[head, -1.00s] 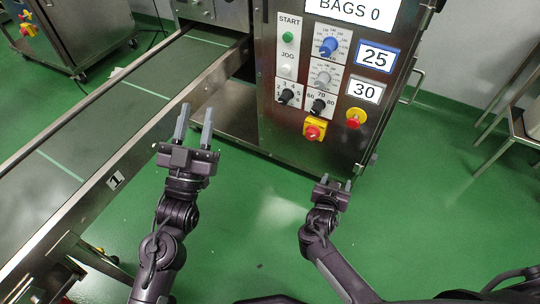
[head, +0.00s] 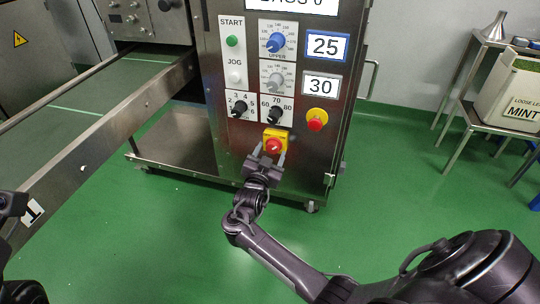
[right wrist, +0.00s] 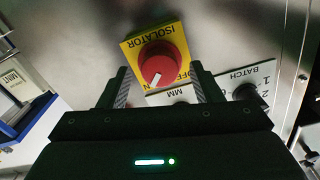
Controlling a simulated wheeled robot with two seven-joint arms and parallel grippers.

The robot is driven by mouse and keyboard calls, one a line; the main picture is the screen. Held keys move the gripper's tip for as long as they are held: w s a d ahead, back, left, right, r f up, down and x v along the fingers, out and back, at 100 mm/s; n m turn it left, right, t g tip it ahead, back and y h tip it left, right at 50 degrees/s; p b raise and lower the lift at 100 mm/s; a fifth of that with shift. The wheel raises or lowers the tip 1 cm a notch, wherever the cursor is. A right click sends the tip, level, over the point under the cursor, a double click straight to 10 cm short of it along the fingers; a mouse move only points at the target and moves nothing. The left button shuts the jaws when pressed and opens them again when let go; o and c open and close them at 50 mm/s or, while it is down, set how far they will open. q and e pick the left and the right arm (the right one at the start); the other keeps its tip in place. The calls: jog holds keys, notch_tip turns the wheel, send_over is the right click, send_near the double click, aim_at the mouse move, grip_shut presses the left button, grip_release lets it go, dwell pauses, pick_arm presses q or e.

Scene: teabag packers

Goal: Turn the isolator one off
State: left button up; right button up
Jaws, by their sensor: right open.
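The isolator is a red rotary knob on a yellow plate (head: 284,134) low on the steel cabinet's front in the head view. In the right wrist view its red knob (right wrist: 161,64) shows upside down, with a white pointer mark toward the lower left and the word ISOLATOR on the plate. My right gripper (head: 267,158) is open, its two fingers pointing at the knob, one on each side in the picture. In the right wrist view the open fingers (right wrist: 160,90) frame the knob, and I see no contact. My left arm shows only in part at the lower left; its fingers are out of view.
The panel also has a red emergency stop on yellow (head: 316,120), a blue dial (head: 275,42) and black dials (head: 274,114). A conveyor (head: 100,130) runs on the left. A side table with a MINT box (head: 515,100) stands right. Green floor is free in front.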

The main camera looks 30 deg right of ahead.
jog(key=shift+w+d, duration=0.45)
jog(key=shift+d, duration=0.1)
jog(key=c, duration=0.9)
jog(key=shift+c, duration=0.5)
